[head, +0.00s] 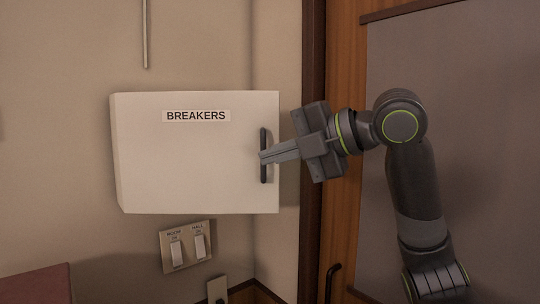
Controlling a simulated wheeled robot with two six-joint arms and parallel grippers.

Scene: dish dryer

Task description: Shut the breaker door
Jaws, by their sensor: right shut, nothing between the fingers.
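The breaker box (125,155) is a white cabinet on the wall, left of centre in the head view. Its door (195,165) carries a "BREAKERS" label and lies over the box front, with no clear gap showing. A dark vertical handle (264,140) is at the door's right edge. My right gripper (264,157) comes in from the right with its fingers shut and empty. Its fingertips overlap the handle in the picture; I cannot tell whether they touch it. The box inside is hidden. My left gripper is not in view.
A double light switch plate (188,246) is on the wall below the box, with another small plate (217,290) under it. A wooden door frame (312,80) and a grey-panelled door (480,120) stand at the right. A reddish surface (38,284) is at lower left.

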